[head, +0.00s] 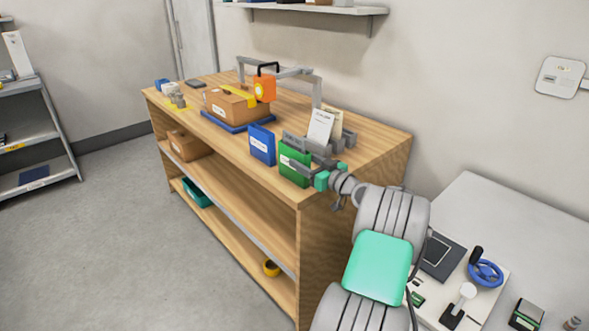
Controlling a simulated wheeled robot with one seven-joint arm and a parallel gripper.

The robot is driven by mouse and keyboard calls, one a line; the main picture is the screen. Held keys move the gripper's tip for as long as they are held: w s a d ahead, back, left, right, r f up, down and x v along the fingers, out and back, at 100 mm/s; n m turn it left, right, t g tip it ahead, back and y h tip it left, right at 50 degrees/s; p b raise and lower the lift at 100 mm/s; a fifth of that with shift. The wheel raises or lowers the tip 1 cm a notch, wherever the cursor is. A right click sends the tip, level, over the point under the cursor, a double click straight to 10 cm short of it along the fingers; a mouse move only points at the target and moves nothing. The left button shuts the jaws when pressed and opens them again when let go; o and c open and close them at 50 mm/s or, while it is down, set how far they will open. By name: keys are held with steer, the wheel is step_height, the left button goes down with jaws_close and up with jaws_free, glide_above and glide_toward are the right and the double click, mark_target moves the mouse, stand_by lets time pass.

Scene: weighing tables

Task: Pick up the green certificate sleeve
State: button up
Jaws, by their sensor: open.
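The green certificate sleeve (291,173) stands upright near the front edge of the wooden table, beside a grey rack or holder. My gripper (296,165) reaches in from the right, with its dark fingers at the upper part of the sleeve. The jaws are open. Part of the sleeve's right side is hidden behind the gripper. I cannot tell whether the fingers straddle the sleeve or are only in front of it.
A blue sleeve (262,147) stands just left of the green one. White papers (320,127) stand behind, at the grey holder (303,143). A cardboard box (233,106) sits further left on the wooden table (362,146). The floor (130,230) in front is clear.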

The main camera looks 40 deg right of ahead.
mark_target(294, 155)
steer(key=w, duration=0.4)
steer(key=shift+w+a+r+p, duration=0.1)
steer(key=shift+w+a+p, duration=0.2)
steer(key=shift+w+p, duration=0.1)
steer(key=shift+s, duration=0.1)
steer(key=shift+c, duration=0.2)
jaws_close()
stand_by(0.7)
